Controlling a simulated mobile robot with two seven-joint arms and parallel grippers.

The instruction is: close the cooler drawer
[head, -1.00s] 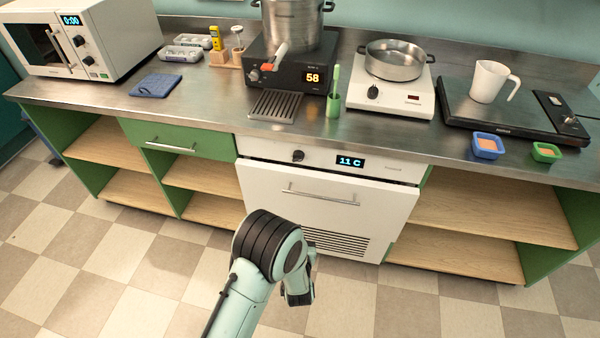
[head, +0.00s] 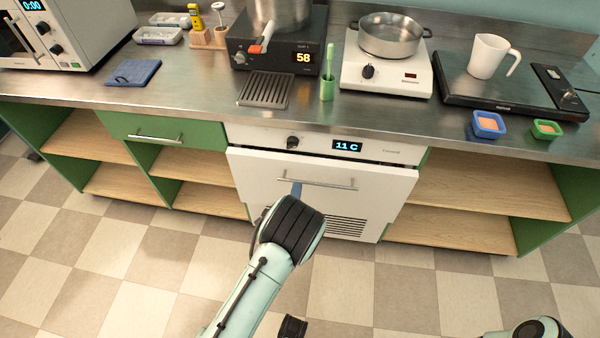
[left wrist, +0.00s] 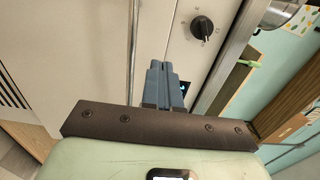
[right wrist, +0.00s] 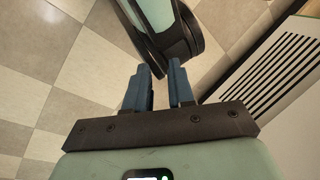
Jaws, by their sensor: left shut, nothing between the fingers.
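The cooler drawer (head: 385,195) has a white front with a horizontal bar handle (head: 316,183) and sits under the panel reading 11 C. A dark gap shows along its top edge, and the front stands slightly out from the panel. My left gripper (head: 297,188) is shut and empty, its blue fingertips in front of the upper drawer front near the left end of the handle. In the left wrist view the fingertips (left wrist: 160,66) are beside the handle bar (left wrist: 133,60); contact cannot be told. My right gripper (right wrist: 159,68) is open and empty over the floor.
The control panel (head: 370,148) with a knob (head: 292,142) lies above the drawer. Open wooden shelves (head: 480,195) and a green drawer (head: 165,132) flank it. The counter above holds a hot plate (head: 385,75) and other items.

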